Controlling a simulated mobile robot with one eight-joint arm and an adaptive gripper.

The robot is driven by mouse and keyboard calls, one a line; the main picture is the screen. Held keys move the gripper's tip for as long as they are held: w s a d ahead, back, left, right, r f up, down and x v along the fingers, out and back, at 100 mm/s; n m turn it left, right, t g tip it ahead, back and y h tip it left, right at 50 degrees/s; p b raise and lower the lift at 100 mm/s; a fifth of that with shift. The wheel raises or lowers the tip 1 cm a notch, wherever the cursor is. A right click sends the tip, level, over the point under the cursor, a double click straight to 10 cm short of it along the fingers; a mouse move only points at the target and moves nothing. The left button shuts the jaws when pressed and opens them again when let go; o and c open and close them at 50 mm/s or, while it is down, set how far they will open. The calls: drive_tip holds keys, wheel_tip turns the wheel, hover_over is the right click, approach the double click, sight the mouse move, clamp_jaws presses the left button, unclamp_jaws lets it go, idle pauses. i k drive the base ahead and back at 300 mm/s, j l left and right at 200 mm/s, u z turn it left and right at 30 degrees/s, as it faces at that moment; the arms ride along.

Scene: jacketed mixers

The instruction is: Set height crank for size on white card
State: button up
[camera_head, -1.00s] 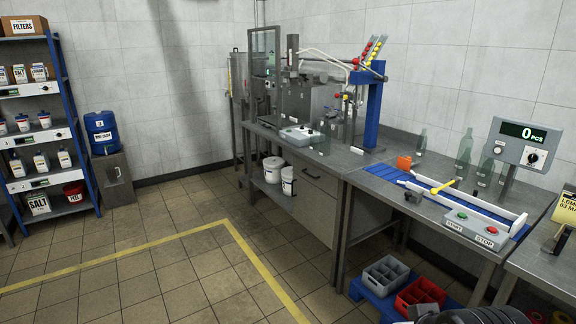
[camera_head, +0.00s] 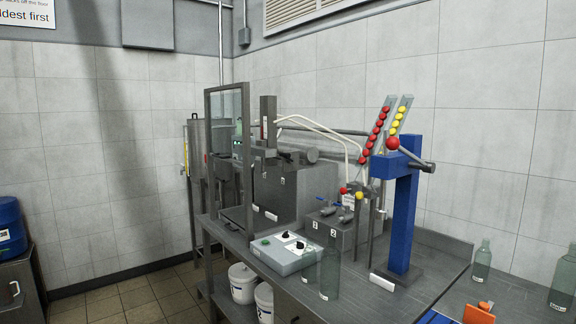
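A grey filling machine (camera_head: 290,195) stands on the steel bench, with a dark upright column (camera_head: 268,122) and a short dark cylinder (camera_head: 312,156) sticking out at its side. I cannot tell for sure which part is the height crank. A blue post (camera_head: 404,215) to the right carries a red ball knob (camera_head: 392,143) and a grey lever (camera_head: 415,162). A small white card (camera_head: 382,281) sits at the foot of the blue post; another white label (camera_head: 271,215) is on the machine's lower front. Their writing is too small to read. My gripper is out of view.
A grey control box (camera_head: 284,252) with knobs and glass bottles (camera_head: 330,270) stands at the bench's front. A clear upright panel (camera_head: 228,155) guards the machine's left. Sloped tubes (camera_head: 376,130) hold red and yellow balls. White buckets (camera_head: 243,283) are below. An orange block (camera_head: 479,313) lies lower right.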

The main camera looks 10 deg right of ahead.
sight(290, 160)
drive_tip(key=i+j+z, duration=0.25)
drive_tip(key=j, duration=0.15)
drive_tip(key=j+z, duration=0.25)
drive_tip(key=j, duration=0.2)
drive_tip(key=i+j+z, duration=0.25)
drive_tip(key=j, duration=0.25)
drive_tip(key=j+z, duration=0.25)
drive_tip(key=j, duration=0.2)
drive_tip(key=k, duration=0.05)
